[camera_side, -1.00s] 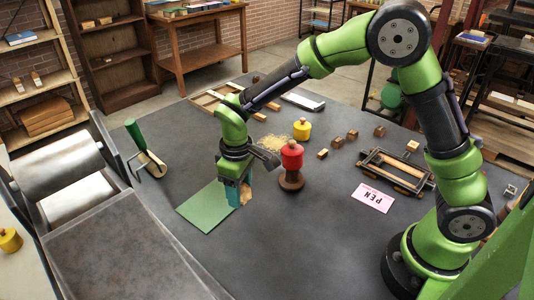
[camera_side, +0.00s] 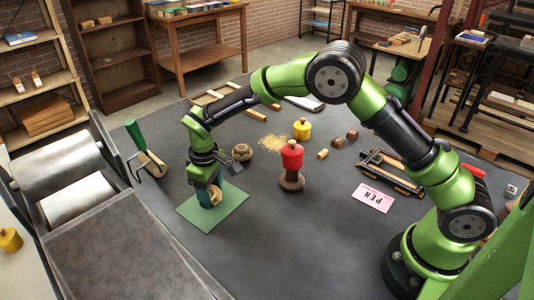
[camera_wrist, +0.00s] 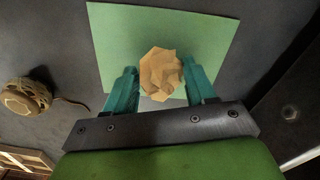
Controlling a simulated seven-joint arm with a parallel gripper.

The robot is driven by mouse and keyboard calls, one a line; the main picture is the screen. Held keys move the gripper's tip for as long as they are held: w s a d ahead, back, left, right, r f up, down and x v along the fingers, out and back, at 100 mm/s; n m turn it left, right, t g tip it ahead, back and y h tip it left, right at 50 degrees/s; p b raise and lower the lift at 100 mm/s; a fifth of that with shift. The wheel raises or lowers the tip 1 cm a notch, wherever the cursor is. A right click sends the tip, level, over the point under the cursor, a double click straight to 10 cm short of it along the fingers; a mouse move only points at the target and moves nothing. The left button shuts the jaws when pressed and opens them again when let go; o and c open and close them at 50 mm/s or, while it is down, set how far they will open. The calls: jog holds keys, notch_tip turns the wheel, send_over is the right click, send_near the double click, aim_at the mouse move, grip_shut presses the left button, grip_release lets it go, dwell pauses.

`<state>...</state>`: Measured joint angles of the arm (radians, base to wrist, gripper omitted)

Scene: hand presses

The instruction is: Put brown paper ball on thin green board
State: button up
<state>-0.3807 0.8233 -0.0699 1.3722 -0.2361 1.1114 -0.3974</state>
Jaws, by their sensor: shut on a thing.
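The brown paper ball (camera_side: 215,194) is a crumpled tan lump held between the teal fingers of my gripper (camera_side: 208,200). In the wrist view the ball (camera_wrist: 161,74) sits between the two fingertips. The thin green board (camera_side: 231,207) lies flat on the dark table, and the held ball is over its middle area. In the wrist view the board (camera_wrist: 160,30) spreads beneath and beyond the ball. I cannot tell whether the ball touches the board. The fingers hide part of the ball in the side view.
A green-handled roller (camera_side: 145,150) and a large press (camera_side: 80,195) are on the left. A pink card (camera_side: 372,197) lies at right. The table in front is clear.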

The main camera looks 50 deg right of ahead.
jog(key=o, duration=1)
jog(key=shift+f, duration=0.1)
notch_tip(320, 180, up, 11)
notch_tip(320, 180, up, 8)
jog(key=m+t+y, duration=0.1)
jog(key=m, duration=0.1)
send_over(210, 189)
jog(key=s+d, duration=0.4)
jog(key=s+d+r+m+t+y, duration=0.1)
jog(key=s+d+r+m+t, duration=0.1)
jog(key=s+d+r, duration=0.45)
jog(key=s+d+f+m+t, duration=0.1)
jog(key=s, duration=0.4)
jog(key=s+d+m+t, duration=0.1)
jog(key=s+m, duration=0.1)
jog(key=s, duration=0.2)
jog(key=s+d+f+m+t, duration=0.1)
jog(key=s+t, duration=0.1)
jog(key=s, duration=0.3)
jog(key=shift+s+d+f, duration=0.1)
jog(key=shift+s+f, duration=0.25)
